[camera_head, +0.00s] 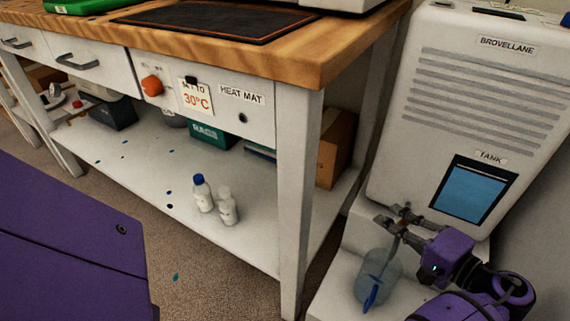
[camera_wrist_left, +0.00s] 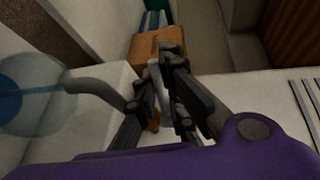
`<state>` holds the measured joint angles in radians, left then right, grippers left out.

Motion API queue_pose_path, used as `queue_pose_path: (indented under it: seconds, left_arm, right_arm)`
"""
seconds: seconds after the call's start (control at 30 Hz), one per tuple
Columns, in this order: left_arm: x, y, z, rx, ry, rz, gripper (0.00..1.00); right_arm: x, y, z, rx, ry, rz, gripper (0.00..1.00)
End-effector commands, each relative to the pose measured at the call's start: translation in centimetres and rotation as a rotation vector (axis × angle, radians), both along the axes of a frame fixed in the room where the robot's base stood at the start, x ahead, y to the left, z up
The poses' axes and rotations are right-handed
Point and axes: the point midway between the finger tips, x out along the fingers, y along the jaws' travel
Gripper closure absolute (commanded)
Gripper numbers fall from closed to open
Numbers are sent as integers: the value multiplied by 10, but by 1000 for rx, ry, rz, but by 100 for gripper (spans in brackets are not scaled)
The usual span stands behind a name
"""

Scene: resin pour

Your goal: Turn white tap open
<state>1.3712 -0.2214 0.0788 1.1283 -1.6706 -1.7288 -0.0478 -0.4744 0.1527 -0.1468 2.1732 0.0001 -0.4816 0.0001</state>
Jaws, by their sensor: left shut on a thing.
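The tap (camera_head: 404,212) sits low on the front of the white Brovellane tank unit (camera_head: 478,110). My left gripper (camera_head: 392,223) is at the tap, its fingers closed around a small pale part of it. That pale part (camera_wrist_left: 155,76) shows between the fingers (camera_wrist_left: 160,70) in the left wrist view; the fingers hide most of it. A grey curved spout (camera_wrist_left: 95,86) reaches left over a clear bluish jug (camera_wrist_left: 22,95). The jug (camera_head: 373,275) stands below the tap in the head view. I cannot tell how far the tap is turned. My right gripper is not in view.
A wooden-topped bench (camera_head: 290,62) with a heat mat (camera_head: 215,20) stands to the left of the unit, its leg near the jug. Two small bottles (camera_head: 202,194) (camera_head: 227,207) stand on its lower shelf (camera_head: 130,165). A cardboard box (camera_head: 335,150) sits behind the leg.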

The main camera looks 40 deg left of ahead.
Motion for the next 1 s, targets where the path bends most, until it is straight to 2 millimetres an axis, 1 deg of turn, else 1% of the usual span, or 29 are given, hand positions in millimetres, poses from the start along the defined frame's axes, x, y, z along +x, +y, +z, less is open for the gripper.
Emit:
queue_pose_path:
  seconds: [0.03, 0.1, 0.33, 0.7, 0.73, 0.87, 0.9, 1.0]
  left_arm:
    - [2, 0, -2, -3, 1, 18, 100]
    - [1, 0, -2, -2, 3, 41, 100]
    - [1, 0, 0, -2, 2, 77, 100]
    - [1, 0, 1, -2, 0, 82, 100]
    - [1, 1, 1, -2, 0, 82, 90]
    - [1, 0, 1, -1, 0, 81, 73]
    - [1, 0, 1, -1, -1, 81, 71]
    - [1, 0, 1, -1, -1, 80, 71]
  right_arm:
    - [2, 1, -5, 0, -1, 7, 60]
    - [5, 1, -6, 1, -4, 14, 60]
    - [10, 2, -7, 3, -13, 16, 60]
    - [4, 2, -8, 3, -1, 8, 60]
    - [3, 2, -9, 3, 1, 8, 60]
    - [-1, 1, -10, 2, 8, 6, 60]
    - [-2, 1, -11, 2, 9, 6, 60]
    - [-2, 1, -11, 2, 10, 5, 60]
